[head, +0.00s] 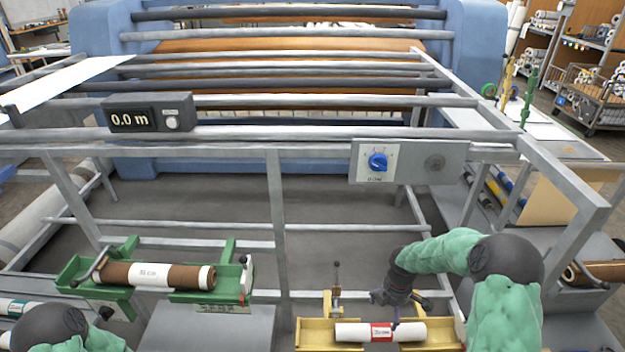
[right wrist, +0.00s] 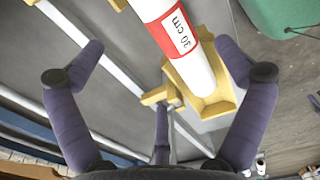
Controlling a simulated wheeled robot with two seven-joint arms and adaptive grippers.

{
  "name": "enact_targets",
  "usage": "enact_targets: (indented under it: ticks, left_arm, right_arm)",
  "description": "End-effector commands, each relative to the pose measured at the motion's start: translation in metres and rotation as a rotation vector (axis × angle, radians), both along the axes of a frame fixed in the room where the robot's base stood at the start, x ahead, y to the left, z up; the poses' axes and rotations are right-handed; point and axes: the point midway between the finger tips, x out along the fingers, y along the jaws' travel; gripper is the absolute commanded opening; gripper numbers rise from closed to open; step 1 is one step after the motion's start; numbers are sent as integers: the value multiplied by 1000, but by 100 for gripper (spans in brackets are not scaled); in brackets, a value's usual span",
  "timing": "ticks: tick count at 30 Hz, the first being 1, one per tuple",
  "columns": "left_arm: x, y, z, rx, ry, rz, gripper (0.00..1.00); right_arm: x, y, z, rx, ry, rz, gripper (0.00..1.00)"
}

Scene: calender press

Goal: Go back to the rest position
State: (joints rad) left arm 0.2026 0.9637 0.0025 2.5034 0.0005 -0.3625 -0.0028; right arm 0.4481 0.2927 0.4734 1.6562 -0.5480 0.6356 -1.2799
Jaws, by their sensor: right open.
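My right gripper (head: 398,300) is over the back side of the yellow cradle (head: 312,335), just behind a white roll with a red label (head: 352,332). In the right wrist view my right gripper (right wrist: 162,50) has its fingers spread wide with nothing held. There the white roll (right wrist: 195,72), its red label reading "30 cm", lies in the yellow cradle (right wrist: 215,108) beyond the fingers. Whether the gripper touches the roll or cradle cannot be told. Part of my left arm shows at the lower left of the head view; its gripper is out of view.
A green cradle (head: 78,270) holds a brown roll with a white label (head: 152,276) at left. The grey press frame (head: 277,200) carries a 0.0 m counter (head: 148,114) and a blue rotary switch (head: 377,162). Tables and shelves stand at right.

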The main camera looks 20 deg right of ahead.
Motion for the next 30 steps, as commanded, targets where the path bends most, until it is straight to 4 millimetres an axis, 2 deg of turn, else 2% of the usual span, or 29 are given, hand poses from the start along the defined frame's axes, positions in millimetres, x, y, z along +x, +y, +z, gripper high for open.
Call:
enact_targets:
  ticks: [2, 5, 8, 11, 12, 15, 18, 21, 24, 27, 30]
  left_arm:
    - [0, 0, 1, 0, 0, 0, 40]
    - [0, 0, 5, 0, 0, 0, 40]
    - [0, 0, 14, 0, 0, 0, 40]
    - [0, 0, 26, 0, 0, 0, 40]
    - [0, 0, 30, 0, 0, 0, 40]
    - [0, 0, 41, 0, 0, 0, 40]
    - [0, 0, 52, 0, 0, 0, 40]
    - [0, 0, 60, 0, 0, 0, 40]
    - [0, 0, 66, 0, 0, 0, 40]
    - [0, 0, 69, 0, 0, 0, 40]
    - [0, 0, 70, 0, 0, 0, 40]
  right_arm:
    - [0, 3, -1, 5, -1, -5, 100]
    - [-2, 23, -9, 39, -2, -50, 100]
    - [-7, 65, -24, 110, -3, -168, 100]
    - [-22, 124, -42, 204, 13, -360, 100]
    - [-30, 147, -47, 238, 25, -449, 100]
    - [-56, 198, -57, 303, 71, -678, 100]
    - [-87, 239, -62, 336, 127, -913, 100]
    - [-117, 266, -63, 339, 173, -1124, 100]
    - [-142, 282, -63, 326, 205, -1288, 100]
    - [-157, 289, -62, 311, 218, -1394, 100]
    - [-164, 291, -62, 304, 223, -1445, 100]
